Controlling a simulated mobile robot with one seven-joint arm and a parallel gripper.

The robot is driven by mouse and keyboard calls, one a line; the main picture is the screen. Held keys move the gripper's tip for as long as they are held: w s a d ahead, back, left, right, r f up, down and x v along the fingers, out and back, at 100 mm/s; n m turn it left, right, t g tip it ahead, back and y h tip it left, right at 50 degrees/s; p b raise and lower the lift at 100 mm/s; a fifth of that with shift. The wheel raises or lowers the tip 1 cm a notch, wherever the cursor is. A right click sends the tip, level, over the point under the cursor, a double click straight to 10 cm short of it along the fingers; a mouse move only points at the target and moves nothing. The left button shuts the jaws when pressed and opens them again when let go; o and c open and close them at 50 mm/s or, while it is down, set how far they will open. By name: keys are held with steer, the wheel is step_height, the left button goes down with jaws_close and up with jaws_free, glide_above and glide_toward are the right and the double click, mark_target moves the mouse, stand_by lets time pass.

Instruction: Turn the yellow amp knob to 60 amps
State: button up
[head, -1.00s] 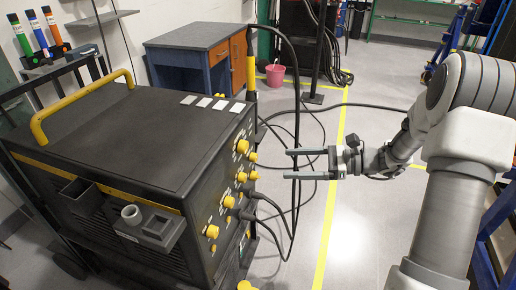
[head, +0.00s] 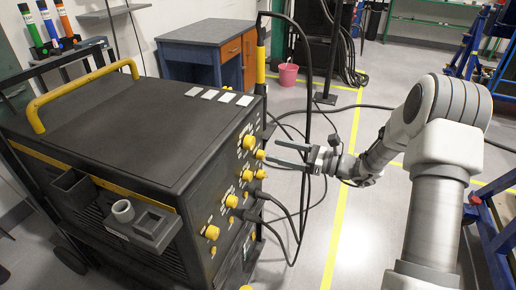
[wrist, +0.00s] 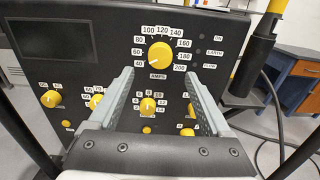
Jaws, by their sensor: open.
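The yellow amp knob (wrist: 160,56) is at the upper middle of the black machine's front panel in the wrist view. The word AMPS is below it and a 40 to 200 scale runs around it. Its mark seems to lie toward the lower left, near 40, but is too small to be sure. In the head view, the knob (head: 249,142) is at the upper part of the panel. My gripper (head: 272,151) is open and empty, its fingers pointing at the panel, close to the knob. In the wrist view, the fingers (wrist: 159,82) stand apart on either side, below the knob.
Several other yellow knobs (wrist: 147,105) sit lower on the panel. A dark display (wrist: 51,40) is at the panel's upper left. Black cables (head: 283,212) plug into the panel's lower part. A post with a yellow sleeve (head: 261,65) stands beside the machine. Open floor lies to the right.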

mark_target(253, 144)
steer(key=b+x, duration=0.1)
steer(key=x, duration=0.5)
steer(key=shift+w+a, duration=0.15)
steer(key=shift+a, duration=0.25)
jaws_close()
steer(key=shift+r+p, duration=0.1)
steer(key=shift+p, duration=0.35)
